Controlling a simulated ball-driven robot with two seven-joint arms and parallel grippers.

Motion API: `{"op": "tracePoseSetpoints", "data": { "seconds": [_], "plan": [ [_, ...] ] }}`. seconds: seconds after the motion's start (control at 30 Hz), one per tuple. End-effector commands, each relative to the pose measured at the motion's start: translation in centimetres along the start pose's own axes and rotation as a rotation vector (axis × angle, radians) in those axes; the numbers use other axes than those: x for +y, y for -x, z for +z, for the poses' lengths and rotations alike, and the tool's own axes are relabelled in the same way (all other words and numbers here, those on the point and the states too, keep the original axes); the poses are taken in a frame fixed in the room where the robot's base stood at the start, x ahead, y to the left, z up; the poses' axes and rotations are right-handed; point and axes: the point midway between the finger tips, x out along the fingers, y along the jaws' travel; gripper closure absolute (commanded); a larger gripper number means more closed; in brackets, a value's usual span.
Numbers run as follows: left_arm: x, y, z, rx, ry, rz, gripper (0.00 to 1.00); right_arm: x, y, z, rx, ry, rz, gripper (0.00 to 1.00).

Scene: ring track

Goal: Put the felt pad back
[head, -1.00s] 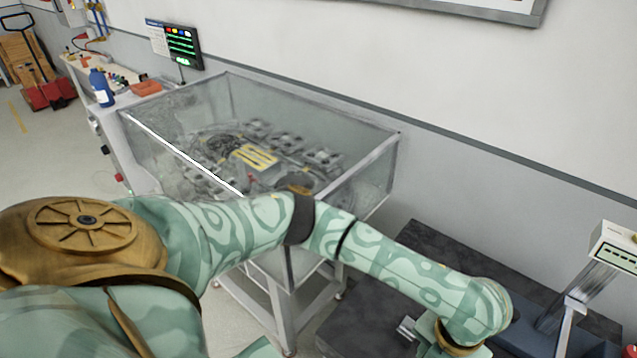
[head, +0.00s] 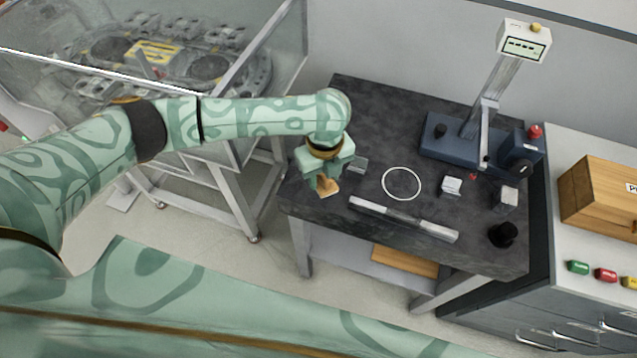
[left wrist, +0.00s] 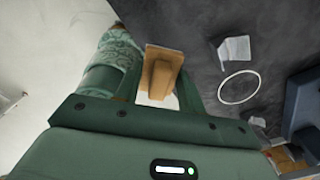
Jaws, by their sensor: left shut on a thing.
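My left gripper (head: 326,174) hangs over the left end of the dark bench, shut on a tan block-shaped piece that I take for the felt pad (head: 328,187). In the left wrist view the pad (left wrist: 162,70) sits between the two green fingers, with a flat plate and a narrower raised grip part. I cannot tell whether it touches the bench. A thin white ring outline (head: 402,168) lies on the bench to the right of the gripper. My right gripper is not in view.
The dark bench top (head: 370,112) also bears a small grey block (head: 357,165), a long metal bar (head: 403,218), a blue instrument (head: 465,145) with a display post and a black knob (head: 502,235). A glass-walled track case (head: 150,55) stands left. A wooden box (head: 600,198) stands right.

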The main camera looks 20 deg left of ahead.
Motion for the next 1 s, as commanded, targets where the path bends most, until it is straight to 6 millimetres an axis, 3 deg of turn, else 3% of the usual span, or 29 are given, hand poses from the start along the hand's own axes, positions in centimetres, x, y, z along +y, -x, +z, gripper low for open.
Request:
{"op": "tracePoseSetpoints", "data": {
  "seconds": [0.03,0.1,0.37,0.57,0.93,0.97,1.0],
  "plan": [
    [-0.1,-1.6,0.7,0.003,0.003,0.003,0.82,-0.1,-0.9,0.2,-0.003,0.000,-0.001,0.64],
    [-0.2,-2.5,1.5,0.003,0.001,0.002,0.82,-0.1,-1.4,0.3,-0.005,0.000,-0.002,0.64],
    [-0.4,-4.1,3.0,0.002,-0.001,0.001,0.82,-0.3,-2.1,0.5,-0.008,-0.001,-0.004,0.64],
    [-0.4,-7.2,3.3,0.002,-0.003,0.001,0.82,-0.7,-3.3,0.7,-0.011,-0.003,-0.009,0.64],
    [-0.4,-7.6,3.3,0.001,-0.003,0.000,0.82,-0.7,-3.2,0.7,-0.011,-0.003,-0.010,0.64],
    [-0.4,-7.6,3.3,0.001,-0.003,0.000,0.58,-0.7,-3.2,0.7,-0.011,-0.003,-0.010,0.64],
    [-0.5,-7.6,3.3,0.001,-0.004,0.000,0.47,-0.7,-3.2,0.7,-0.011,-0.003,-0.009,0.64]
  ]
}}
